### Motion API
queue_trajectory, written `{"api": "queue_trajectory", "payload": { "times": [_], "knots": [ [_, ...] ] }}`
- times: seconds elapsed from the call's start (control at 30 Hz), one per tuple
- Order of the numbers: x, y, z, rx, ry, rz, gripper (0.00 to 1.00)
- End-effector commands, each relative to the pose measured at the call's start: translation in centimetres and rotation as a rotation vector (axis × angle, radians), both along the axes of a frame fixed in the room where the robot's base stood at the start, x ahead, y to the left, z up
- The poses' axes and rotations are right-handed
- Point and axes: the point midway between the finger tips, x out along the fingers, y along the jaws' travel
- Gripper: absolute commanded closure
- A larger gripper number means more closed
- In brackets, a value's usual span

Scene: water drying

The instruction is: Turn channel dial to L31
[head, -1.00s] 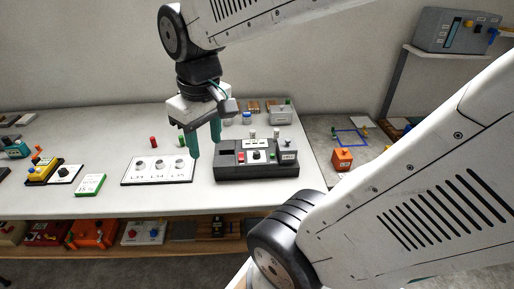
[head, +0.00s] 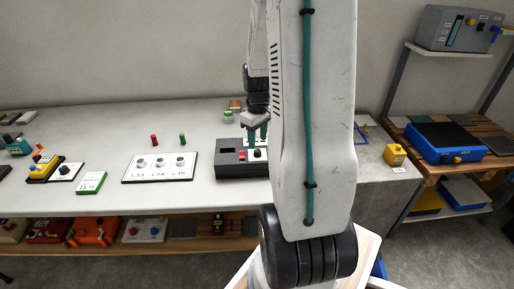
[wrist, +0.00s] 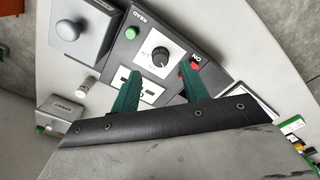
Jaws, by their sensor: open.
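The dark control box (head: 228,172) stands on the white table in the head view, its right part hidden by my arm. Its channel dial (wrist: 160,57) is a small black knob with a pointer on a white plate, with marks too small to read. My gripper (wrist: 160,69) is open and empty, its green fingertips on either side of the dial in the wrist view; I cannot tell whether they touch it. In the head view, my gripper (head: 257,134) is above the dial (head: 257,153). A red button (wrist: 196,67) marked ON is partly covered by one finger.
A white plate with three round holders (head: 160,166) lies left of the box, beside a green card (head: 91,183). Table behind the plate is mostly clear.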

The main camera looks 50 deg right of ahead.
Motion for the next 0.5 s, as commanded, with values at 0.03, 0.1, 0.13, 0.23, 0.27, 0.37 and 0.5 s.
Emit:
{"api": "queue_trajectory", "payload": {
  "times": [0.03, 0.1, 0.13, 0.23, 0.27, 0.37, 0.5],
  "knots": [
    [-0.1, 0.1, -1.0, 0.004, 0.004, 0.000, 0.55],
    [-0.1, 0.1, -2.1, 0.004, 0.004, 0.000, 0.55],
    [0.0, 0.1, -2.5, 0.003, 0.003, 0.000, 0.55],
    [0.0, 0.0, -3.7, 0.002, 0.002, 0.000, 0.55],
    [0.0, 0.0, -3.9, 0.001, 0.002, 0.000, 0.55],
    [0.0, 0.0, -4.5, 0.001, 0.001, 0.000, 0.55],
    [0.0, 0.0, -4.7, 0.000, 0.000, 0.000, 0.55]
  ]
}}
